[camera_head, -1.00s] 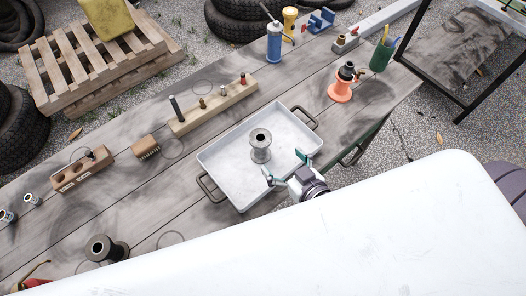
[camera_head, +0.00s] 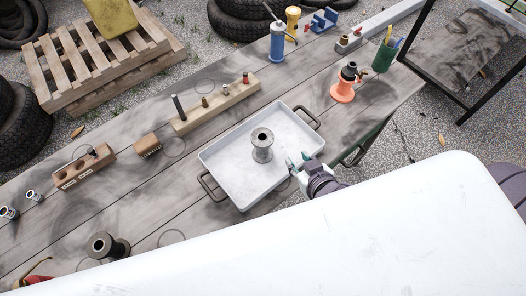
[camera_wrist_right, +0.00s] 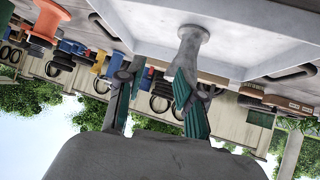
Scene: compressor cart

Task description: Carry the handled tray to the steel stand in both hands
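The handled tray (camera_head: 225,187) is a shallow pale grey tray lying on the wooden bench, with a dark handle at each end. A grey metal spool (camera_head: 262,147) stands upright inside it. My right gripper (camera_head: 298,164) is at the tray's near right side, away from both handles; its teal-padded fingers are apart with nothing between them. In the right wrist view the gripper (camera_wrist_right: 155,95) has a gap between its fingers, and the tray (camera_wrist_right: 250,28) appears above, upside down. The dark-framed stand (camera_head: 465,45) is at the upper right. My left gripper is out of view.
The bench (camera_head: 150,205) also carries a wooden block with pegs (camera_head: 215,103), a brush (camera_head: 146,145), an orange spool (camera_head: 342,92), a blue canister (camera_head: 277,45) and a dark spool (camera_head: 105,247). A pallet (camera_head: 95,60) and tyres lie on the gravel beyond. A large white surface covers the lower right.

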